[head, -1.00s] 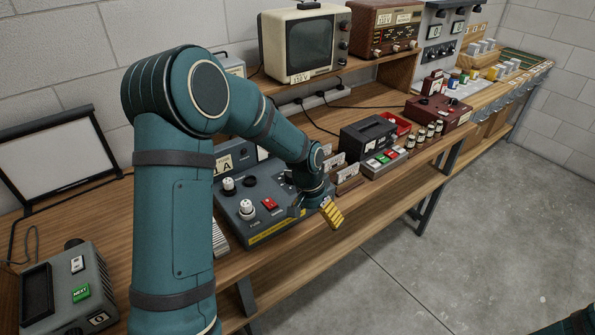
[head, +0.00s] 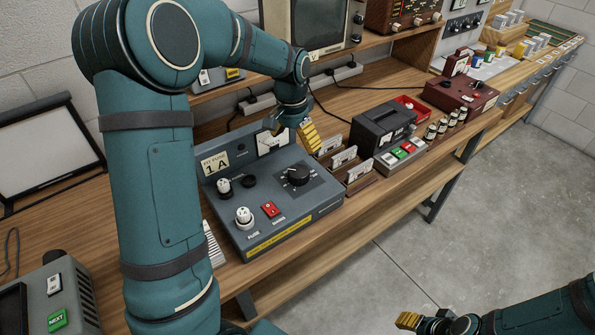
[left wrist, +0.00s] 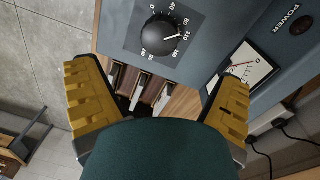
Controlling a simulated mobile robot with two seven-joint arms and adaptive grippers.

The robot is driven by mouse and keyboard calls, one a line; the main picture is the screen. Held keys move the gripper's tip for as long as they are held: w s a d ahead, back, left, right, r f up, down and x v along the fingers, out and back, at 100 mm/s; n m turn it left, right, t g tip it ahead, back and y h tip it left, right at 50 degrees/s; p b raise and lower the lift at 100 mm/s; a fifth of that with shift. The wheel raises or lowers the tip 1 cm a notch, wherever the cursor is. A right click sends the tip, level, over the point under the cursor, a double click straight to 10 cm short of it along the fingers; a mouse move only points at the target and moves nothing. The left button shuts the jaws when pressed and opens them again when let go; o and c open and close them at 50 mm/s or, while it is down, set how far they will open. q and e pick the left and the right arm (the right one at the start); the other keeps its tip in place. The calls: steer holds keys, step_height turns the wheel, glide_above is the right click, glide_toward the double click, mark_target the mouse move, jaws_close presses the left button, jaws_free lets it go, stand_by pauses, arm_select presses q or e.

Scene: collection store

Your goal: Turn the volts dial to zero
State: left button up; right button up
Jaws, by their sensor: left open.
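The volts dial (head: 297,175) is a black round knob on the sloped top of a grey-blue power unit (head: 322,200). In the left wrist view the dial (left wrist: 158,33) has a numbered scale around it. Its white mark points right, away from the 0 and past the 80. My left gripper (head: 293,130) is open and empty above the back of the unit, behind and above the dial. Its yellow fingers (left wrist: 160,82) are spread wide in the wrist view, with the dial beyond them.
The unit also has a needle meter (head: 272,142), a red switch (head: 270,209) and white fuse caps (head: 243,217). Card holders (head: 345,157) and a dark box (head: 383,132) stand to its right. A grey box with a green NEXT button (head: 57,320) is at lower left.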

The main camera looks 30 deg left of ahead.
mark_target(297, 171)
arm_select(q)
steer(key=f, duration=0.3)
steer(key=f+b, duration=0.1)
steer(key=f, duration=0.7)
steer(key=shift+d, duration=0.3)
steer(key=c, duration=1.2)
